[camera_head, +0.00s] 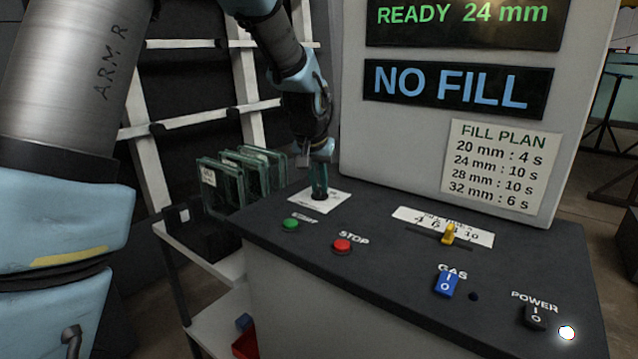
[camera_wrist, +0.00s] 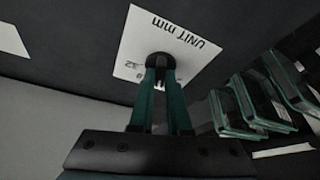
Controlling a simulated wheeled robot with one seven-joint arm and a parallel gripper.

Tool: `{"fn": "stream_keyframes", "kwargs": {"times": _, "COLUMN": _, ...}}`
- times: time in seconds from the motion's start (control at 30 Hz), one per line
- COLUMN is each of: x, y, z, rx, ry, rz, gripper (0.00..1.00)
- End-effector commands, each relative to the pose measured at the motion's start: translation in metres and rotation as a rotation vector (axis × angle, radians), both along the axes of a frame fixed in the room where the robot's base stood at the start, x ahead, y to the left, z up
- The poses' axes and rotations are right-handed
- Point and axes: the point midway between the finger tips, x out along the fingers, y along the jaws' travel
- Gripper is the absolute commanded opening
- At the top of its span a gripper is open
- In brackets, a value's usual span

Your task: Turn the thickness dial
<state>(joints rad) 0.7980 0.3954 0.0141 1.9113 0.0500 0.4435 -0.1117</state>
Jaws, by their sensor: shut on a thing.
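The thickness dial (camera_wrist: 160,60) is a small black knob on a white label plate (camera_wrist: 190,42) printed "UNIT mm" in the wrist view. In the head view the plate (camera_head: 334,200) lies at the back left of the dark console top. My gripper (camera_head: 319,188) points down onto the dial, and its green fingers (camera_wrist: 160,75) are shut on the knob. The fingers hide much of the knob and some of the plate's numbers. The upper display (camera_head: 462,14) reads "READY 24 mm". Which mark the dial points to cannot be told.
The console (camera_head: 400,262) carries a green START button (camera_head: 291,224), a red STOP button (camera_head: 342,246), a yellow slider (camera_head: 449,234), a blue GAS switch (camera_head: 447,283) and a black POWER switch (camera_head: 536,316). Glass panes (camera_head: 240,175) stand left of the dial. A "NO FILL" display (camera_head: 455,88) hangs behind.

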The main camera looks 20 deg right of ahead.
Motion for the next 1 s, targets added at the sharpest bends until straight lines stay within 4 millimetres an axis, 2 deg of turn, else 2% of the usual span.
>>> {"fn": "stream_keyframes", "kwargs": {"times": 0.47, "x": -0.0014, "y": -0.0016, "z": -0.0007, "rx": 0.001, "ry": -0.001, "rz": 0.072, "gripper": 0.0}}
{"fn": "stream_keyframes", "kwargs": {"times": 1.0, "x": -0.0022, "y": -0.0047, "z": 0.0001, "rx": 0.001, "ry": -0.002, "rz": 0.478, "gripper": 0.0}}
